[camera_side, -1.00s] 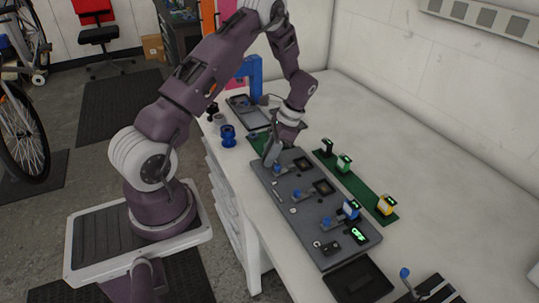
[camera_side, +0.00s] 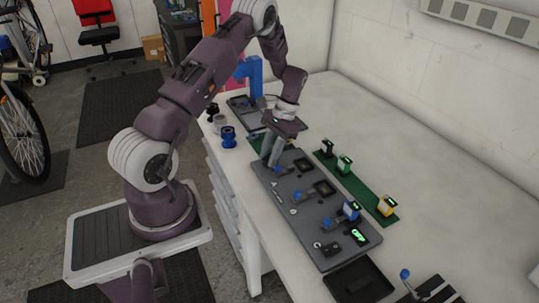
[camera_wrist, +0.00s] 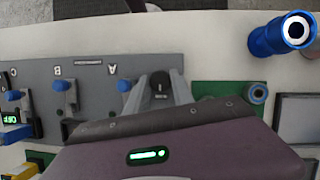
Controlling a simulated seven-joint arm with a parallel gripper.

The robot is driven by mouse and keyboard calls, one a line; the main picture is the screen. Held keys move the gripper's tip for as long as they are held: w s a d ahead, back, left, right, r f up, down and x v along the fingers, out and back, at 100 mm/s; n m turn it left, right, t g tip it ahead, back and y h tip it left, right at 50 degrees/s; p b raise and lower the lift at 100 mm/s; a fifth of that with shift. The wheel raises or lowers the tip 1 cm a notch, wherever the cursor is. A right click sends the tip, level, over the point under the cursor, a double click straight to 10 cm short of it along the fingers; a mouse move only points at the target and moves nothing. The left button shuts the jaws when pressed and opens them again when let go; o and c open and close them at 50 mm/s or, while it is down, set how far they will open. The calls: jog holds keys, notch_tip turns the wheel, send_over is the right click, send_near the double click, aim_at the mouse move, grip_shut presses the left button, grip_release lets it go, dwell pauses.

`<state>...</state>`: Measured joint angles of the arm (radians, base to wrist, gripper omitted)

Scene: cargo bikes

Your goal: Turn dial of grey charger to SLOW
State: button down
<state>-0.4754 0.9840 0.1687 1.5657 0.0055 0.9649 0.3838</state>
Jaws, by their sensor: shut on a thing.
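The grey charger (camera_side: 287,205) is a long dark-grey panel on the white bench in the side view. It has blue levers, dark square recesses and a small green lit display (camera_side: 358,236). In the wrist view, its face (camera_wrist: 95,72) shows the letters A, B and C. A black round dial (camera_wrist: 160,84) with a small pale mark sits at the end beyond A. My gripper (camera_side: 270,161) points down at the charger's far end. In the wrist view, its fingers (camera_wrist: 160,77) stand on either side of the dial and are shut on it. Any SLOW marking is not legible.
A green strip (camera_side: 372,192) with several small blocks lies right of the charger. A black tray (camera_side: 360,281) lies in front. A blue spool (camera_side: 228,137) stands at the bench's left edge.

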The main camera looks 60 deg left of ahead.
dwell(0.3)
jog(key=c, duration=1.1)
grip_release()
jog(key=v, duration=0.7)
